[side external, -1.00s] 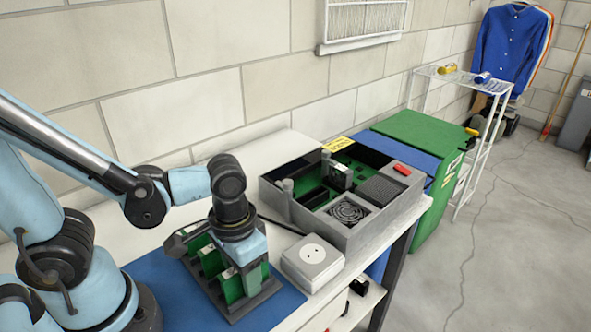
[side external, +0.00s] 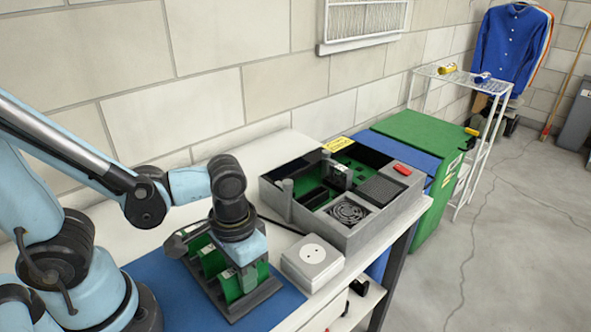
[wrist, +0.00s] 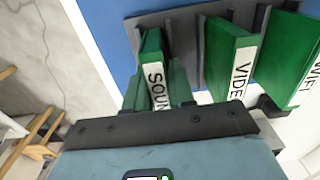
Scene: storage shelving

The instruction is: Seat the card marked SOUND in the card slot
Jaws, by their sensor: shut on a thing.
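The SOUND card (wrist: 154,72) is green with a white label and stands in the dark card rack (wrist: 128,28) at the near end of the row. My gripper (wrist: 160,103) is shut on it; in the side view my gripper (side external: 246,272) points down over the rack (side external: 238,311). The VIDEO card (wrist: 229,60) and a card whose label reads about WIFI (wrist: 290,50) stand beside it in the rack. The open grey case (side external: 370,234) holds a green board with dark slots (side external: 313,197) and one upright card (side external: 340,175). The gripper and wrist partly hide the SOUND card.
A white box with a round disc (side external: 312,262) stands between the rack and the case. A dark cable (side external: 280,224) runs on the bench near the case. A fan (side external: 348,212) and dark block (side external: 381,190) sit inside the case. The blue mat (side external: 160,268) lies under the rack.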

